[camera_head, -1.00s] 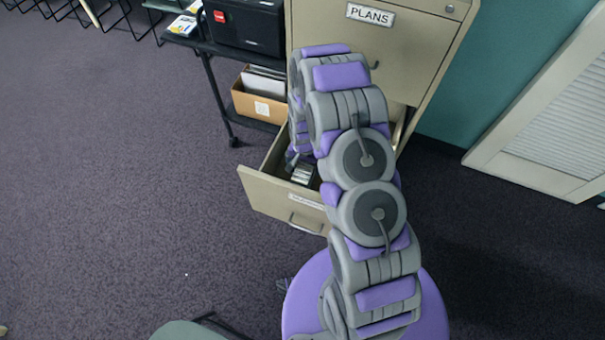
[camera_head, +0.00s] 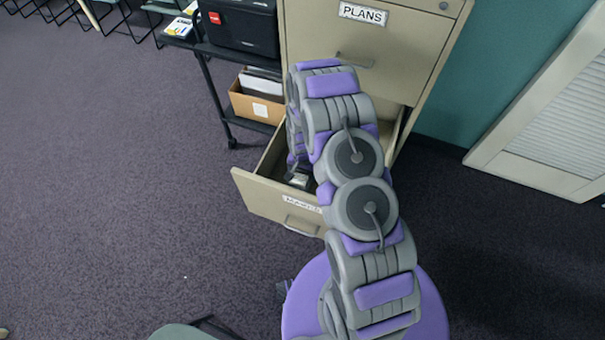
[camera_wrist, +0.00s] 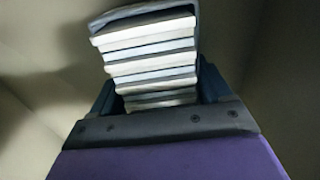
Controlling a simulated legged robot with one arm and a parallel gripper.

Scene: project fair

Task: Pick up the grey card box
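The grey card box (camera_wrist: 150,55) fills the middle of the wrist view as a block of pale and grey layers with a darker grey top edge. In the head view a small pale part of it (camera_head: 299,180) shows inside the open lower drawer, mostly behind my arm. My gripper (camera_wrist: 160,88) has one dark finger on each side of the box, with the box reaching out past the fingertips. The fingers are close to its sides, but I cannot tell whether they press on it. In the head view my arm hides most of the gripper.
The beige cabinet (camera_head: 405,45) stands behind, marked PLANS, with its lower drawer (camera_head: 275,205) pulled out around my gripper. Drawer walls flank the wrist view. A cardboard box (camera_head: 250,105) sits on a cart to the left. Open carpet lies at left.

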